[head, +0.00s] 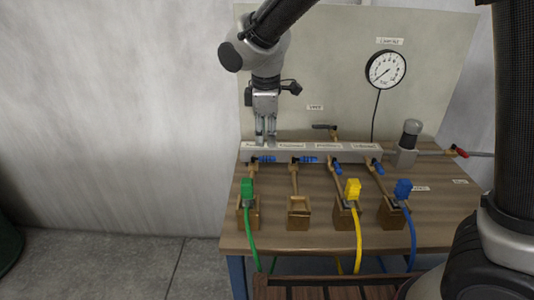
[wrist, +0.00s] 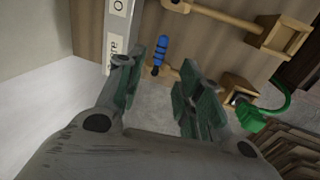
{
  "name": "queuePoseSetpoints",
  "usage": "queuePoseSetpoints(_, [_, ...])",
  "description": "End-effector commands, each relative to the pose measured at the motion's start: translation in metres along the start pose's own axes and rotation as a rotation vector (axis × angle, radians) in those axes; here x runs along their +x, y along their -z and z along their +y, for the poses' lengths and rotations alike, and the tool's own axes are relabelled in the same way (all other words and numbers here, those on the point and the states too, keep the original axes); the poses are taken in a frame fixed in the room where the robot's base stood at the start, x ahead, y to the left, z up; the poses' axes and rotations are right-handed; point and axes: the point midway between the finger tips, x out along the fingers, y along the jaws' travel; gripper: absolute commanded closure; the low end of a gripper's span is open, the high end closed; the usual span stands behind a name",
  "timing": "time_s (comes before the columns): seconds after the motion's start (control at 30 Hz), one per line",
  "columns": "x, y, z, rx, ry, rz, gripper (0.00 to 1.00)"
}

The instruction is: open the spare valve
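A row of valves sits on the grey manifold (head: 312,151) on the bench. The leftmost valve's blue handle (head: 265,159) lies along the manifold; it also shows in the wrist view (wrist: 160,52). The label beside it ends in "are" or "ure" in the wrist view (wrist: 113,45); I cannot read it fully. My gripper (head: 265,142) points down over the manifold's left end, just above this valve. In the wrist view its fingers (wrist: 158,88) are spread apart with nothing between the pads. The blue handle appears beyond the gap, apart from the fingers.
A second blue handle (head: 307,160) also lies along the manifold. Green (head: 247,190), yellow (head: 353,188) and blue (head: 403,188) hose connectors stand in front. A gauge (head: 386,69) hangs on the back panel.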

Motion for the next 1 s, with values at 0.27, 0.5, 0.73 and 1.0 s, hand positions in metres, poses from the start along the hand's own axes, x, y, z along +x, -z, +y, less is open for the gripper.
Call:
queuePoseSetpoints(0.27, [0.034, -0.002, -0.001, -0.03, 0.004, -0.003, 0.64])
queuePoseSetpoints(0.5, [0.07, -0.002, -0.001, -0.029, 0.003, -0.002, 0.64])
queuePoseSetpoints(0.73, [0.079, -0.002, -0.001, -0.027, 0.002, 0.0, 0.64])
queuePoseSetpoints(1.0, [0.079, -0.002, -0.001, -0.027, 0.002, 0.0, 0.84])
